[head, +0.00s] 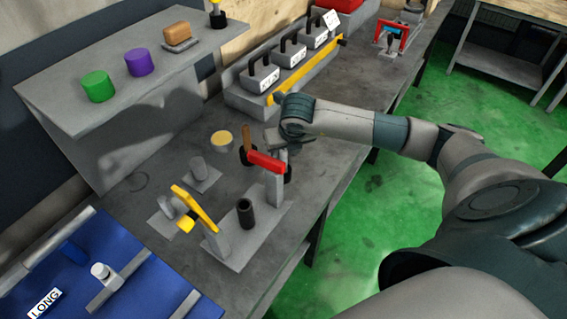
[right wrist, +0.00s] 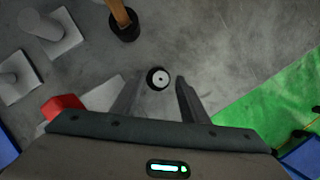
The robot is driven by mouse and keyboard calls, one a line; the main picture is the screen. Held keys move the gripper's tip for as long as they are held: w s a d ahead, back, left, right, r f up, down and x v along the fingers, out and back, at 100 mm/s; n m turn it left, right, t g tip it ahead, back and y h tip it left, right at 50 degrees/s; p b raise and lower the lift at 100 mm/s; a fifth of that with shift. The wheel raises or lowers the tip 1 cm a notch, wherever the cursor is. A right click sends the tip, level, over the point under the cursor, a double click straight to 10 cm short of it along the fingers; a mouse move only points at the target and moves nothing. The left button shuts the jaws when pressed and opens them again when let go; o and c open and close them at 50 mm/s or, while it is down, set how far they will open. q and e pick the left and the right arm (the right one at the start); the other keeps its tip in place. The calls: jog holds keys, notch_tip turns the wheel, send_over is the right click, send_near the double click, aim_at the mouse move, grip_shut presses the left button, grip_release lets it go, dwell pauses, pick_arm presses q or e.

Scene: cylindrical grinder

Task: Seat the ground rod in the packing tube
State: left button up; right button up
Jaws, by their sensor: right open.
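My right gripper (head: 285,152) is over the bench, pointing down and open. In the right wrist view its fingers (right wrist: 157,88) stand apart on either side of a pale round end with a dark centre (right wrist: 159,77), ringed in black. This looks like the rod seen end-on, standing in a black base (head: 288,175); whether the fingers touch it I cannot tell. A black open tube (head: 245,213), which looks like the packing tube, stands upright on a grey plate (head: 232,247), nearer than the gripper. My left gripper is not in view.
A red bar (head: 266,161) on a grey post is close beside the gripper. A brown handle (head: 246,136) stands behind it. A yellow arm (head: 196,205) rises left of the tube.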

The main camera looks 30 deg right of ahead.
grip_shut()
dwell(1.4)
